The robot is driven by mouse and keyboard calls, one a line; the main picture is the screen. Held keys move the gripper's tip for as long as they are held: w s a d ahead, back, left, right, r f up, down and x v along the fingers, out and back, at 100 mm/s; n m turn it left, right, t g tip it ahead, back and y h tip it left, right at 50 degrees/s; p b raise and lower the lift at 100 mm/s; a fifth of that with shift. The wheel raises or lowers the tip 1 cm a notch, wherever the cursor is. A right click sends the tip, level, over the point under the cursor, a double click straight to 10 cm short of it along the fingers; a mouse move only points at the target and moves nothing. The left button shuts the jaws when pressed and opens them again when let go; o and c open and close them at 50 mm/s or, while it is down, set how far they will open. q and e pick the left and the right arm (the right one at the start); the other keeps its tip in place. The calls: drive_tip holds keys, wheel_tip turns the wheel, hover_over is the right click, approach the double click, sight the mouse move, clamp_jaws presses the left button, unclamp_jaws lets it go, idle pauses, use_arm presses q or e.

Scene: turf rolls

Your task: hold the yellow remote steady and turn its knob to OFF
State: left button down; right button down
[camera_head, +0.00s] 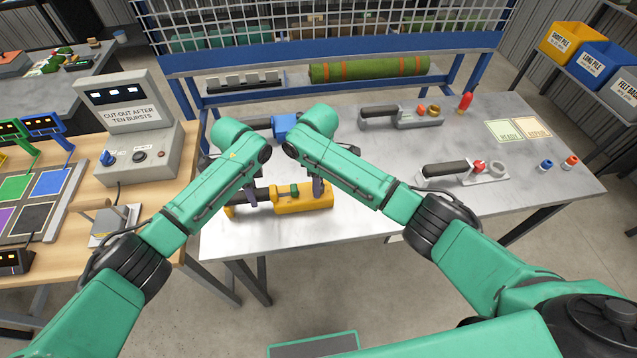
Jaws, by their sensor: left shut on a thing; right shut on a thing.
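The yellow remote (290,205) lies on the grey metal table, its dark handle (262,194) pointing left and a small green part (295,189) on its top. My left gripper (243,196) is shut on the remote at its handle end, mostly hidden behind my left forearm. My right gripper (318,190) comes down over the right part of the remote and is shut on its knob. The knob is hidden by the fingers and the arm, so its setting cannot be read.
A blue-bodied tool (285,126) lies behind my arms. Two grey tools with dark handles (402,114) (465,171) lie to the right. Near them are a red bottle (466,102), two marked pads (505,131) and small caps (546,165). A turf roll (370,69) lies at the back.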

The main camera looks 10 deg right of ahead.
drive_tip(key=m, duration=0.5)
drive_tip(key=shift+m, duration=0.3)
drive_tip(key=m, duration=0.5)
drive_tip(key=shift+r, duration=0.1)
idle(0.3)
drive_tip(key=shift+c, duration=2.3)
unclamp_jaws()
